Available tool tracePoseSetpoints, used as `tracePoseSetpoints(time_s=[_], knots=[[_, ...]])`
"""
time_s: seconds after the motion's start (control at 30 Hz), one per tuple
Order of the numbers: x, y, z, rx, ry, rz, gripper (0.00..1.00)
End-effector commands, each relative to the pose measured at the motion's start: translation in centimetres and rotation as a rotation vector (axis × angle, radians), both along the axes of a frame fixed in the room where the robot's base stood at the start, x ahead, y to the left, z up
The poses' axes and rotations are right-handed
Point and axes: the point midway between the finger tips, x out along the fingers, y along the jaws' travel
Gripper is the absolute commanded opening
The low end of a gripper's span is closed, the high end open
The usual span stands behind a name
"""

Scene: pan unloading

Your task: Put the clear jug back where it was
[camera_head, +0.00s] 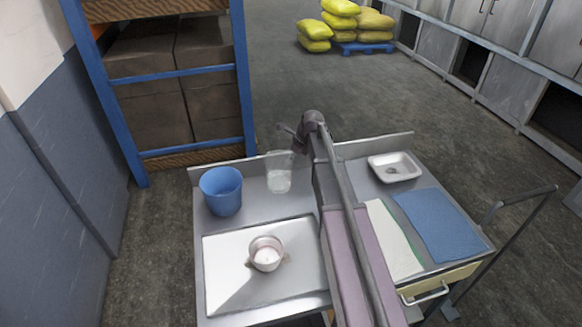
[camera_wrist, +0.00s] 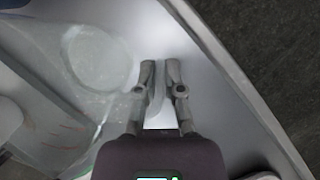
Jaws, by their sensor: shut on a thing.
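The clear jug (camera_head: 279,172) is upright at the back of the cart's left top, just right of the blue bucket. I cannot tell whether its base touches the metal surface. My gripper (camera_head: 291,138) is at the jug's upper right side, near the back rim. In the wrist view the jug (camera_wrist: 92,62) fills the left side, with its round base seen through the clear wall. My gripper's fingers (camera_wrist: 159,72) are shut on a thin part of the jug, seemingly its handle, which they mostly hide.
A blue bucket (camera_head: 221,191) stands left of the jug. A white tray (camera_head: 225,284) with a small pot (camera_head: 266,254) lies in front. My arm crosses the cart's middle. Right of it are a white dish (camera_head: 395,167), a blue cloth (camera_head: 437,222) and a pale cloth (camera_head: 391,238).

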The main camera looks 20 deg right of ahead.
Motion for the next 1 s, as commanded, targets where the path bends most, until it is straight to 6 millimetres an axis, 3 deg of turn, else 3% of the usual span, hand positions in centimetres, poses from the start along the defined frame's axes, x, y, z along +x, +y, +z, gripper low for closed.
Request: tracePoseSetpoints(time_s=[0.1,0.3,0.9,0.93,1.0], knots=[[-0.1,0.0,-1.5,0.0,0.0,0.0,0.0],[-0.1,0.0,-2.7,0.0,0.0,-0.001,0.0],[-0.1,-0.1,-3.2,0.0,0.0,-0.001,0.0],[-0.1,-0.1,-3.1,0.0,0.0,-0.001,0.17],[-0.1,-0.1,-3.1,0.0,0.0,-0.001,0.38]])
